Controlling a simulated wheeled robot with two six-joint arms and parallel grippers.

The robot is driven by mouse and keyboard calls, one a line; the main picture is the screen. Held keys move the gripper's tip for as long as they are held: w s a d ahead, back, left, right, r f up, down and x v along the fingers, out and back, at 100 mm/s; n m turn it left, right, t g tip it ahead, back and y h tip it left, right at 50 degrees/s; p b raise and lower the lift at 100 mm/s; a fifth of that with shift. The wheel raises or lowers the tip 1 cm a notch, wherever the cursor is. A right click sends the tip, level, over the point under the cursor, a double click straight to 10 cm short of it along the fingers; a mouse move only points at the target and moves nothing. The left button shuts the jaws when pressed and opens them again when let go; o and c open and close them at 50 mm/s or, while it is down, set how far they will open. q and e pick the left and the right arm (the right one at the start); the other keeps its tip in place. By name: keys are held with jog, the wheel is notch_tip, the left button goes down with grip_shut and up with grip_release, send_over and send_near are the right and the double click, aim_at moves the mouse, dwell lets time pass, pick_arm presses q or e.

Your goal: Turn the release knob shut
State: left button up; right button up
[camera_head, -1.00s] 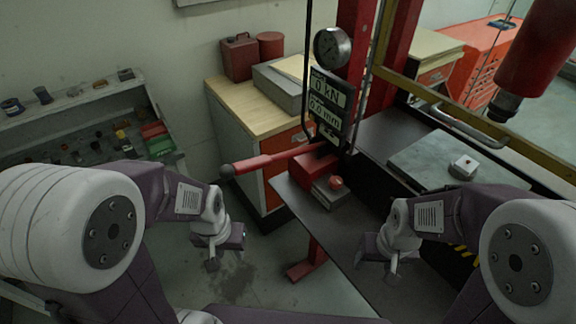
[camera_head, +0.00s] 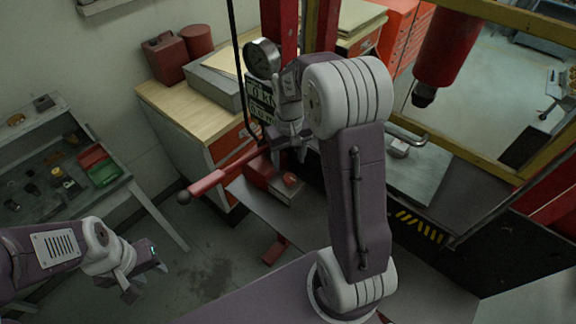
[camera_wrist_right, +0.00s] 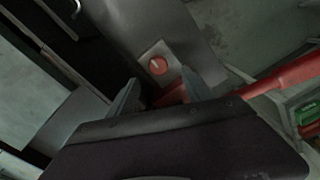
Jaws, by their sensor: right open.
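The release knob (camera_head: 290,180) is a small round red knob with a light line across its top. It sits on a grey block beside the red pump body (camera_head: 262,172). In the right wrist view the knob (camera_wrist_right: 158,66) lies near the middle, just beyond the fingertips. My right gripper (camera_head: 288,157) points down above the knob, and its fingers (camera_wrist_right: 158,82) are open, apart and empty. In the right wrist view one finger overlaps the view near the knob's block. My left gripper (camera_head: 146,280) is open and empty over the floor at the lower left, away from the knob.
A red lever (camera_head: 217,179) with a dark ball end sticks out left from the pump. The gauge (camera_head: 262,58) and force display (camera_head: 259,92) stand behind. My right arm hides part of the press table. A steel plate (camera_head: 420,170) with a small block lies to the right.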

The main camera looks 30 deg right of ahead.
aim_at(290, 177)
jog(key=shift+w+d+r, duration=0.1)
jog(key=shift+w+d, duration=0.2)
jog(key=shift+w, duration=0.05)
jog(key=shift+s+f, duration=0.1)
jog(key=shift+f, duration=0.2)
notch_tip(290, 177, down, 8)
jog(key=shift+f+p, duration=0.25)
jog(key=shift+p, duration=0.75)
pick_arm(q)
notch_tip(290, 177, up, 3)
jog(key=shift+f, duration=0.2)
pick_arm(e)
grip_shut()
